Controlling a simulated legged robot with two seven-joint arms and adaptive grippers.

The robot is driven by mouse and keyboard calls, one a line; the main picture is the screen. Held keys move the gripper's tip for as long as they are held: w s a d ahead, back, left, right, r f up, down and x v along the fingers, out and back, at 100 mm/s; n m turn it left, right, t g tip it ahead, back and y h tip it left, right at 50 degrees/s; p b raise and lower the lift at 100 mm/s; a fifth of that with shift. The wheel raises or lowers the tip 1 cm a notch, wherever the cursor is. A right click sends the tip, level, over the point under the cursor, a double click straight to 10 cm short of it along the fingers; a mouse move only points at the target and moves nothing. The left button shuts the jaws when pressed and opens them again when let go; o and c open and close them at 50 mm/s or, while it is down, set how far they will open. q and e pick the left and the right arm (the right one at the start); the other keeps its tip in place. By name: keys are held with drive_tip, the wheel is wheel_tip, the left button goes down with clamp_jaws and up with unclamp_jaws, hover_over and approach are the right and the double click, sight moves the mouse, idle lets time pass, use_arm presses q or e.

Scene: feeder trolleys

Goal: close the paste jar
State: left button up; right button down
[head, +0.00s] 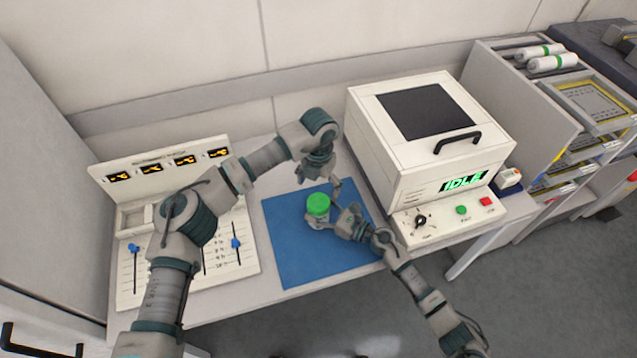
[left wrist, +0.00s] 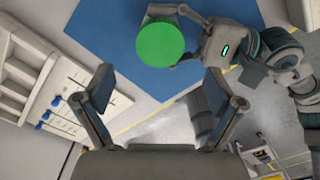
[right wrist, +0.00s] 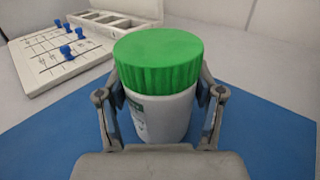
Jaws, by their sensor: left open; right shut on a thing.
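The paste jar (right wrist: 165,115) is a white jar with a label, upright on the blue mat (head: 290,255). Its green ribbed lid (head: 318,204) sits level on top; I cannot tell how tightly it is on. My right gripper (right wrist: 163,115) is shut on the jar's body below the lid, one finger on each side. My left gripper (head: 325,182) is open and empty, above and behind the jar in the head view. In the left wrist view the lid (left wrist: 160,45) lies beyond the open fingertips (left wrist: 158,85), apart from them.
A white oven-like machine (head: 405,150) reading IDLE stands right of the mat. A panel with blue sliders (head: 235,245) and small trays stands left. A shelf rack (head: 530,115) is at the far right. The mat's front part is clear.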

sight(319, 202)
use_arm(q)
wheel_tip(319, 202, down, 7)
drive_tip(key=shift+f, duration=0.2)
idle(0.3)
drive_tip(key=c, duration=1.2)
drive_tip(key=o, duration=1.3)
wheel_tip(319, 202, up, 12)
drive_tip(key=shift+f, duration=0.1)
